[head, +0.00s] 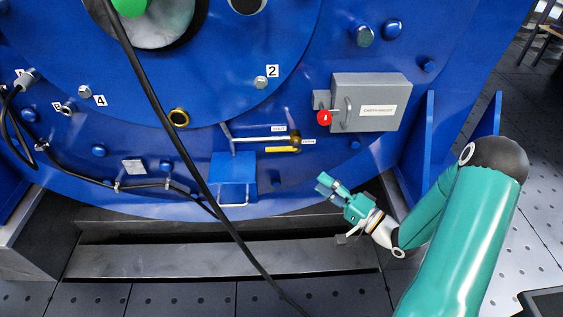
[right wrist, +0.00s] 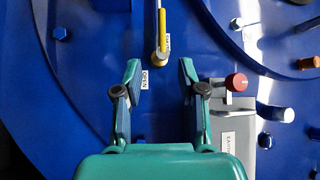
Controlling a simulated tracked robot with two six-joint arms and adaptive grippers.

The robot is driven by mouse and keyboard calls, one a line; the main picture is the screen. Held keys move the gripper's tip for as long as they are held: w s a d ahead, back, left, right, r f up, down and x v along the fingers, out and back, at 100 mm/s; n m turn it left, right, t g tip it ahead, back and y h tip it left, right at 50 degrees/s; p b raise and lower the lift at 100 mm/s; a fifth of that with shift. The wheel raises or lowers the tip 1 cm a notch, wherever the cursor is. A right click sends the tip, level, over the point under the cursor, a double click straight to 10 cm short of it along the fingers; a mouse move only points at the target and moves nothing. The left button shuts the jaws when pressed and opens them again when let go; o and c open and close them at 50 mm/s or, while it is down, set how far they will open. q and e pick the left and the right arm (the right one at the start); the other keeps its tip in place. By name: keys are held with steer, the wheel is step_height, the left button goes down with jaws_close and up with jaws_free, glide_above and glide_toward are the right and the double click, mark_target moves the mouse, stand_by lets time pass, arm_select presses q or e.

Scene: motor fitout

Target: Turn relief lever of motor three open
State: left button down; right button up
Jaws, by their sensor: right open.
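The relief lever (head: 284,149) is a short yellow handle on the blue motor casing, lying nearly level beside a grey metal rod. In the right wrist view the yellow lever (right wrist: 163,22) runs upward from a round metal end, just beyond the fingertips. A small white OPEN label (right wrist: 145,78) sits on the casing and shows between the fingers. My right gripper (head: 327,184) is open and empty, below and right of the lever in the head view. It also shows in the right wrist view (right wrist: 160,66), fingers spread, apart from the lever. My left gripper is not in view.
A grey box (head: 380,90) with a red knob (head: 324,118) is right of the lever; the knob also shows near the right finger (right wrist: 236,82). A black cable (head: 171,136) crosses in front of the casing.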

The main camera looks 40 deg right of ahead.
mark_target(277, 150)
steer(key=b+x, duration=0.2)
steer(key=x, duration=0.6)
steer(key=b+x, duration=0.2)
steer(key=x, duration=0.6)
steer(key=shift+w+a+r, duration=0.1)
steer(key=shift+w+r, duration=0.15)
steer(key=shift+w, duration=0.05)
jaws_close()
